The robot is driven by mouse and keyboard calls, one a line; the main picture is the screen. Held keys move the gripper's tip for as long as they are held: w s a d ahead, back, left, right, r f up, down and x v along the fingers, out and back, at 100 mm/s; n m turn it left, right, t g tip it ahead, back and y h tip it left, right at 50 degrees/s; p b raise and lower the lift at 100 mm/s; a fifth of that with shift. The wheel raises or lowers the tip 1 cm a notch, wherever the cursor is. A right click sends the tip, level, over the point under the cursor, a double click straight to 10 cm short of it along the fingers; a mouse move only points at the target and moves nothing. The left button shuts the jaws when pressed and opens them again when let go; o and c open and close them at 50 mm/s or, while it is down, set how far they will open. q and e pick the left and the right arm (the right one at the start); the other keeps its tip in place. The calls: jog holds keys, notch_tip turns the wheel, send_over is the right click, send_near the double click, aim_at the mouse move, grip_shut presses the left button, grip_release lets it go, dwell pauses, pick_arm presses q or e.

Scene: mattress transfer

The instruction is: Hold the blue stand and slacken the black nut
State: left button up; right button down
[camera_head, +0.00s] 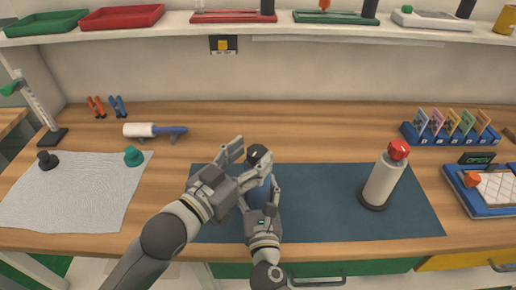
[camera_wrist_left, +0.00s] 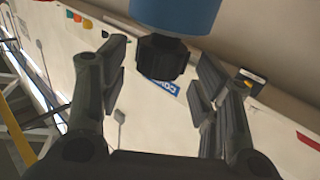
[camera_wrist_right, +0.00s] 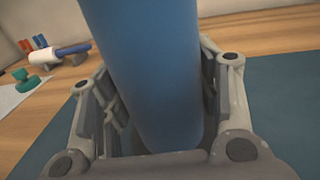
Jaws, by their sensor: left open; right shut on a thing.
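The blue stand (camera_head: 260,194) stands on the dark blue mat, partly hidden by my grippers. The black nut (camera_head: 257,154) is at its top. My left gripper (camera_head: 248,163) is open, its fingers to either side of the nut. In the left wrist view the black nut (camera_wrist_left: 160,58) lies between the spread fingers, apart from both, with the blue stand (camera_wrist_left: 178,14) behind it. My right gripper (camera_head: 259,203) is shut around the stand's body, lower down. In the right wrist view the blue stand (camera_wrist_right: 145,80) fills the space between the fingers.
A grey cylinder with a red top (camera_head: 382,180) stands on the right of the dark mat (camera_head: 320,205). A white-and-blue tool (camera_head: 150,130) lies at the left. A grey cloth (camera_head: 75,195) holds a black and a green knob. A card rack (camera_head: 410,134) is at the right.

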aim_at(252, 157)
pick_arm(q)
jog(key=shift+x, duration=1.6)
pick_arm(e)
jog(key=shift+r, duration=0.2)
pick_arm(q)
jog(key=shift+s, duration=0.1)
jog(key=c, duration=1.1)
jog(key=shift+o, duration=0.2)
jog(key=shift+n+t+y, duration=0.5)
jog(key=shift+n+y, duration=0.2)
jog(key=shift+y, duration=0.1)
jog(key=o, duration=1.1)
jog(key=shift+c, duration=0.2)
